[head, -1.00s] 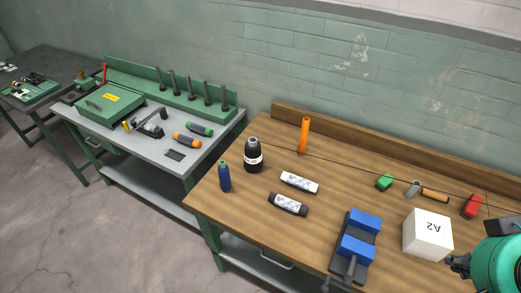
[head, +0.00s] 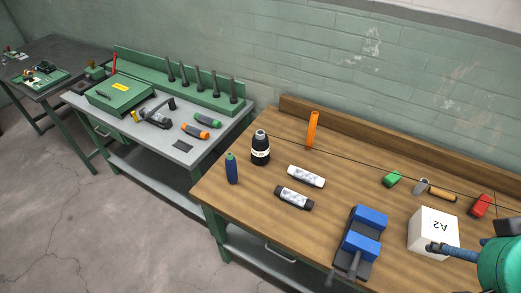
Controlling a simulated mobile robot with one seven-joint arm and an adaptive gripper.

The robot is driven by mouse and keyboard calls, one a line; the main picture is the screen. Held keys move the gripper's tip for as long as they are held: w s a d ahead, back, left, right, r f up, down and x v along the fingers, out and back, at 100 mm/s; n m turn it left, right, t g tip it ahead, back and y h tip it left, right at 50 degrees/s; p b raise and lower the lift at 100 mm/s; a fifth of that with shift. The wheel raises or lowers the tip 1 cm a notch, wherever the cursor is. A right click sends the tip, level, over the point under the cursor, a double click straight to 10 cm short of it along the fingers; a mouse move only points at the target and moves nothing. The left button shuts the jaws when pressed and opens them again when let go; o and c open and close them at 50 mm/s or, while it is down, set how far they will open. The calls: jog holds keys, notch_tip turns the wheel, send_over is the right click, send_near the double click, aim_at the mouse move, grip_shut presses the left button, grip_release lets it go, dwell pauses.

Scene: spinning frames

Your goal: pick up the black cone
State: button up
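The best match for the black cone is a black, tapered, bottle-like object (head: 260,148) with a grey top and a white label band. It stands upright at the left back of the wooden workbench (head: 330,236) in the head view. Part of my arm, a green link, shows at the right edge. My gripper (head: 437,248) seems to be the dark end reaching left from it, in front of a white box, far to the right of the black object. It is small and seen at an angle, so its opening is unclear.
A blue bottle (head: 232,168), an orange upright cylinder (head: 313,130) and two white-and-black tubes (head: 306,176) (head: 294,197) surround the black object. A blue vise (head: 362,243) and a white box marked A2 (head: 432,232) stand between it and my arm. A grey table (head: 200,145) stands left.

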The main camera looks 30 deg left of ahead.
jog(key=shift+r, duration=0.1)
jog(key=w+a+r+n+g+y+p, duration=0.1)
jog(key=w+a+r+p, duration=0.25)
jog(key=w+a, duration=0.65)
jog(key=w+a+r+n+g+p, duration=0.1)
jog(key=w+a+r+n+p, duration=0.3)
jog(key=w, duration=0.9)
jog(key=w+a+f+m+g+p, duration=0.1)
jog(key=w+a, duration=0.6)
jog(key=a, duration=0.5)
jog(key=w+a+f+n+g+p, duration=0.15)
jog(key=w+a+f, duration=0.3)
jog(key=a, duration=0.55)
jog(key=w+a+f+p, duration=0.3)
jog(key=a+f, duration=0.3)
jog(key=a, duration=0.3)
jog(key=s+a+f+n+g+h+p, duration=0.1)
jog(key=s+a+f+n+p, duration=0.1)
jog(key=a+f, duration=1.2)
jog(key=a+p, duration=0.1)
jog(key=a, duration=0.2)
jog(key=shift+s+f, duration=0.15)
jog(key=shift+s, duration=0.05)
jog(key=shift+a, duration=0.1)
